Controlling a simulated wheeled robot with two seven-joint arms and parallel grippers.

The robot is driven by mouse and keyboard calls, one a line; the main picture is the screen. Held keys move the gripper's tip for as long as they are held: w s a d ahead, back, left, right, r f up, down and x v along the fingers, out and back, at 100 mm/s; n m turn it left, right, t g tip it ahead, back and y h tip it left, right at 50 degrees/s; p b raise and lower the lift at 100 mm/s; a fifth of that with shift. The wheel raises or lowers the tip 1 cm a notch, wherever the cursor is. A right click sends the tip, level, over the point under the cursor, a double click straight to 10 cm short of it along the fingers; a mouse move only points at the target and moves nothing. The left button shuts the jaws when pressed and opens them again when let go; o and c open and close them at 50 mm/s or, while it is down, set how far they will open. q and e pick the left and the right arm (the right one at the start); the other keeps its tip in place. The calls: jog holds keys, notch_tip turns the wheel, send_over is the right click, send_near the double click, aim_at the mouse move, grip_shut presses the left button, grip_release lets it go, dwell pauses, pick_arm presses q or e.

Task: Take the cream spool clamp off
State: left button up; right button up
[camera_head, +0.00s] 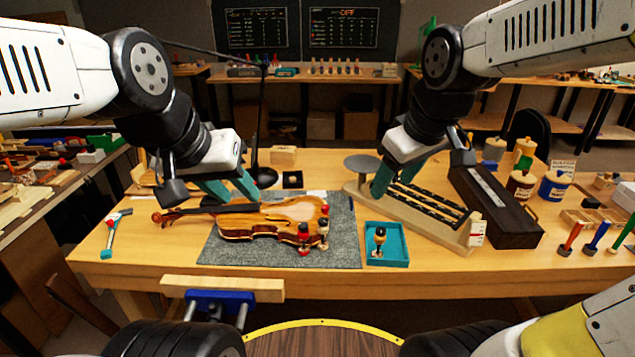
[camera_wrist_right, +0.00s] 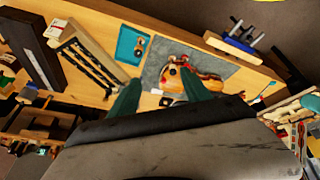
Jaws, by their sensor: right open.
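The violin (camera_head: 265,219) lies on a grey mat (camera_head: 340,258), its scroll to the left. Several small spool clamps stand at its right end. A red one (camera_head: 304,238) is at the near edge, a cream one (camera_head: 323,231) stands just right of it, and another red-topped one (camera_head: 325,210) is behind. They are small and partly overlap. My left gripper (camera_head: 232,191) is above the violin's neck side, fingers apart, with nothing seen between them. My right gripper (camera_head: 396,178) is open and empty, right of the violin above the wooden rack; its fingers also show in the right wrist view (camera_wrist_right: 162,95).
A slotted wooden rack (camera_head: 450,237) and a dark long box (camera_head: 510,225) stand further right. A hammer-like tool (camera_head: 113,232) lies at left. A vise (camera_head: 218,300) is at the front edge.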

jog(key=w+a+f+n+g+h, duration=0.2)
jog(key=w+a+f+n, duration=0.45)
jog(key=w+n, duration=0.35)
jog(key=n+h, duration=0.3)
jog(key=n, duration=0.7)
send_over(322, 220)
jog(key=s+a, duration=0.2)
notch_tip(322, 220, down, 12)
jog(key=shift+t, duration=0.3)
jog(key=x, duration=0.8)
jog(key=shift+s, duration=0.15)
jog(key=shift+a, duration=0.1)
grip_shut()
